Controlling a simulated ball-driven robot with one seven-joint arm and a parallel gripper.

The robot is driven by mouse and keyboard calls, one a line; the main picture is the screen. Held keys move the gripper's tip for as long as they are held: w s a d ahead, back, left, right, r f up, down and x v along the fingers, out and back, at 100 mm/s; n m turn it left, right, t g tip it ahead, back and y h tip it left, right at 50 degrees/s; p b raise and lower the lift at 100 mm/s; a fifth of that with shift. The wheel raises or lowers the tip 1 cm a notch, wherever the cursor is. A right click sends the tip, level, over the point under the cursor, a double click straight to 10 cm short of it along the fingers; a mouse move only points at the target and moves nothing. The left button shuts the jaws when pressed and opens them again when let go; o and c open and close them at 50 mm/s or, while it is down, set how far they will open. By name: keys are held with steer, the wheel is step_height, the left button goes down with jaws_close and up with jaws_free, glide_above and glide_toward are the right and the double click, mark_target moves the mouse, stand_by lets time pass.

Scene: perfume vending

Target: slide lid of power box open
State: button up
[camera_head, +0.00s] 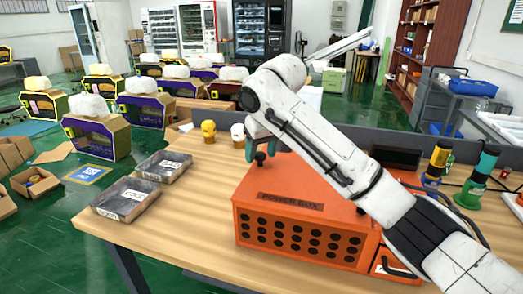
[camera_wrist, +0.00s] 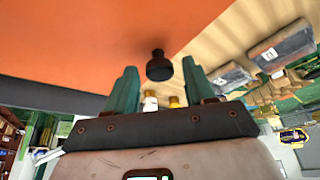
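The orange power box (camera_head: 305,240) stands on the wooden table, with "POWER BOX" lettering on its top and round holes in its front. A black knob (camera_head: 260,158) stands up from the far left of its orange top. The knob (camera_wrist: 159,66) also shows in the wrist view, above the orange surface (camera_wrist: 80,40). My gripper (camera_wrist: 158,78) is open, its two teal fingers on either side of the knob in that view, with a gap to each. In the head view my gripper (camera_head: 267,146) is over the knob and partly hidden by my wrist. I see no opening in the top.
Two dark packages (camera_head: 125,199) (camera_head: 163,166) lie on the table's left. Yellow (camera_head: 208,131) and white-brown (camera_head: 238,135) cups stand behind the box. Teal (camera_head: 479,177) and yellow-black (camera_head: 437,162) tools stand at right. Bare table lies left of the box.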

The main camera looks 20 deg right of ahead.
jaws_close()
steer(key=shift+a, duration=0.1)
stand_by(0.4)
